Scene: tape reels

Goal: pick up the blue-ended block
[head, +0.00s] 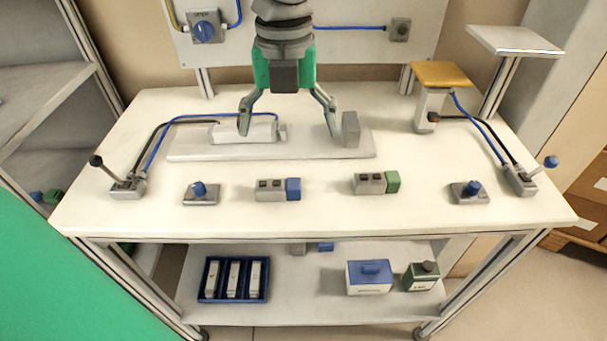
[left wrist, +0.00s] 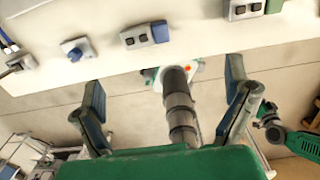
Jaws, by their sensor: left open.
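The blue-ended block (head: 278,189) is a small grey box with two dark buttons on top and a blue right end. It lies on the white table (head: 330,215), left of centre near the front edge. It also shows at the top of the left wrist view (left wrist: 145,35). My left gripper (head: 288,124) is open, with its fingers spread above the grey base plate (head: 200,153), farther back than the block and apart from it. Its two fingers also frame the left wrist view (left wrist: 165,80). My right gripper does not show clearly in either view.
A similar green-ended block (head: 377,183) lies to the right. Blue-knobbed switches (head: 201,194) (head: 469,192) and levers (head: 128,187) (head: 521,179) flank the blocks. A white block (head: 245,131) and a grey upright block (head: 351,129) are on the base plate. The front strip is clear.

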